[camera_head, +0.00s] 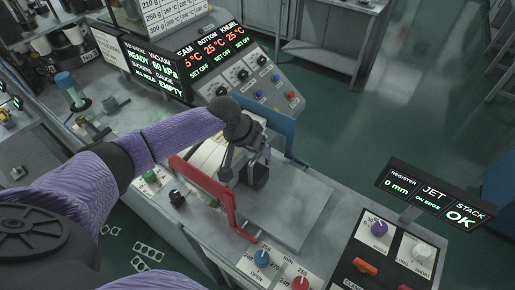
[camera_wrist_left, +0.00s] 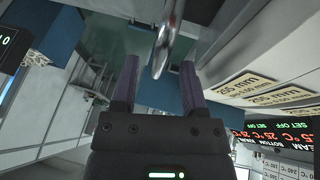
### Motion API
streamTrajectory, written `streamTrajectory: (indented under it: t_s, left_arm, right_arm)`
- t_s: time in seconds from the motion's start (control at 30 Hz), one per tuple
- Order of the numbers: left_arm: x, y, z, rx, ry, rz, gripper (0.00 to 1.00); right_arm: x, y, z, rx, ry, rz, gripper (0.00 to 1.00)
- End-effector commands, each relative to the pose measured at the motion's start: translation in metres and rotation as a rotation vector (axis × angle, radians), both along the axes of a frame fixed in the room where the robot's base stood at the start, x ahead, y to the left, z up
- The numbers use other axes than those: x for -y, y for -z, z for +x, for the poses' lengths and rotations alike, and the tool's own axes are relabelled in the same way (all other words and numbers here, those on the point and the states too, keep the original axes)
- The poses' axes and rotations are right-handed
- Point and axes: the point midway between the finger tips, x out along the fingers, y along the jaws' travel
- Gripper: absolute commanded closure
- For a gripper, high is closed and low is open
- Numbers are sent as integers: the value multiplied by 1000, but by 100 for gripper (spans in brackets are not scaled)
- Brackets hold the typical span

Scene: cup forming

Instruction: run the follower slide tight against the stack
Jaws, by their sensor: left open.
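My left gripper (camera_head: 245,165) is over the feed tray between a red side guide (camera_head: 205,185) and a blue side guide (camera_head: 284,130). In the left wrist view its purple fingers (camera_wrist_left: 159,62) stand apart, with a shiny metal rod (camera_wrist_left: 165,40) showing between and beyond them. A dark block (camera_head: 257,178), possibly the follower slide, sits just below the gripper. Pale material (camera_head: 206,160), possibly the stack, shows behind the red guide. My arm and gripper partly hide both, so I cannot tell whether block and stack touch. My right gripper is not in view.
A bare metal plate (camera_head: 285,205) extends toward the front right. A knob panel (camera_head: 262,258) borders it, and a display (camera_head: 435,195) reads register 0 mm, jet on edge, stack OK. The dial console (camera_head: 250,80) stands behind. Green floor (camera_head: 400,110) lies to the right.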

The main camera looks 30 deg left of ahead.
Motion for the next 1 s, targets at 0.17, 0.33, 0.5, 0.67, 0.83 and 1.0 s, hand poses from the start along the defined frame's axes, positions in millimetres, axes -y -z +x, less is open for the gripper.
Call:
streamTrajectory:
  t_s: [0.17,0.33,0.5,0.67,0.83,1.0]
  left_arm:
    - [0,-1,0,0,0,0,51]
    - [0,-1,0,0,0,0,87]
    - [0,-1,0,0,0,0,100]
    - [0,-1,0,0,0,0,100]
    - [0,-1,0,0,0,0,100]
    - [0,-1,0,0,0,0,100]
  right_arm:
    - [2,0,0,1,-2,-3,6]
    - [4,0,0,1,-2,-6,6]
    - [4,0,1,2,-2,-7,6]
    - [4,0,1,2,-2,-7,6]
    - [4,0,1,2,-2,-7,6]
    - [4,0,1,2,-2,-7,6]
